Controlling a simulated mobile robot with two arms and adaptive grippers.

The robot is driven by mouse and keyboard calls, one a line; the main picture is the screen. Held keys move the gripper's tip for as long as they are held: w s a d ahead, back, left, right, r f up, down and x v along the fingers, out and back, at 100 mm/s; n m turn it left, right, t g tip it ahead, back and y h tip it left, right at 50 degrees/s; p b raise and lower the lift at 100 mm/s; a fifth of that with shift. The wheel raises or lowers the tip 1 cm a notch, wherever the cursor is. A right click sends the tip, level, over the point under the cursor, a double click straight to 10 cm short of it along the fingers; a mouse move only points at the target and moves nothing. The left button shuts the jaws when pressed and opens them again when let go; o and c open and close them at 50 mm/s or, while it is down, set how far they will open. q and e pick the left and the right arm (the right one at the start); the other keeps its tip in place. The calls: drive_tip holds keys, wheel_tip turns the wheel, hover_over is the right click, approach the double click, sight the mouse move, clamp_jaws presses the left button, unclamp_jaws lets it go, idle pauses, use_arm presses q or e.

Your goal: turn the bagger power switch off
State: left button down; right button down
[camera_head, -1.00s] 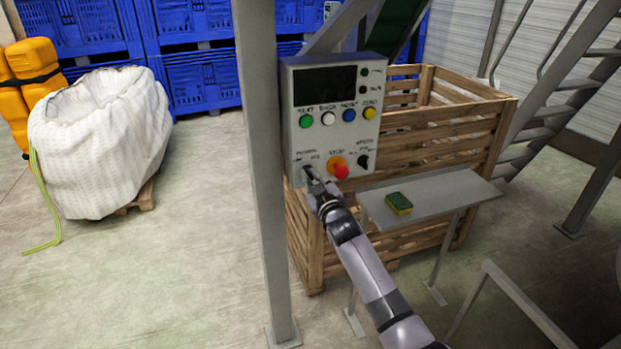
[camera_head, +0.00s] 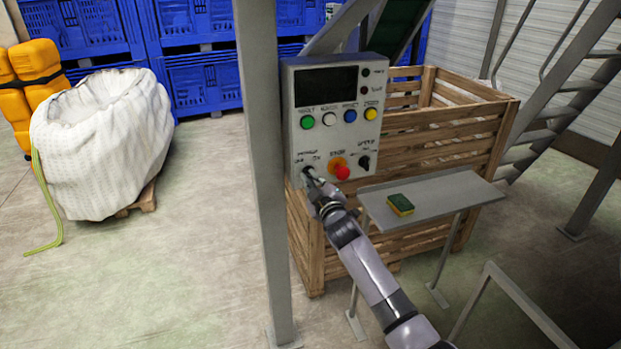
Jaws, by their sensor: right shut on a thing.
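The grey control panel (camera_head: 304,143) stands upright on the frame by a grey post. The bagger power switch (camera_head: 308,170) is a small dark knob at its lower left, mostly hidden behind my fingers. My right gripper (camera_head: 311,176) reaches up from below and is shut on the switch. The switch's exact angle cannot be told. My left gripper is not in view.
A red stop button (camera_head: 342,172) and a black selector (camera_head: 364,162) sit just right of the gripper. A metal shelf (camera_head: 450,190) with a green and yellow sponge (camera_head: 400,205) is to the right. The grey post (camera_head: 264,200) stands close left. A wooden crate (camera_head: 440,130) is behind.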

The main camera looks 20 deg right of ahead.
drive_tip(key=shift+a, duration=0.3)
drive_tip(key=c, duration=1.9)
unclamp_jaws()
drive_tip(key=shift+o, duration=1)
drive_tip(key=shift+d, duration=0.15)
drive_tip(key=shift+d, duration=0.1)
drive_tip(key=shift+s+f, duration=0.1)
drive_tip(key=shift+s, duration=0.45)
drive_tip(key=s, duration=1)
drive_tip(key=shift+s, duration=0.4)
drive_tip(key=shift+d, duration=0.15)
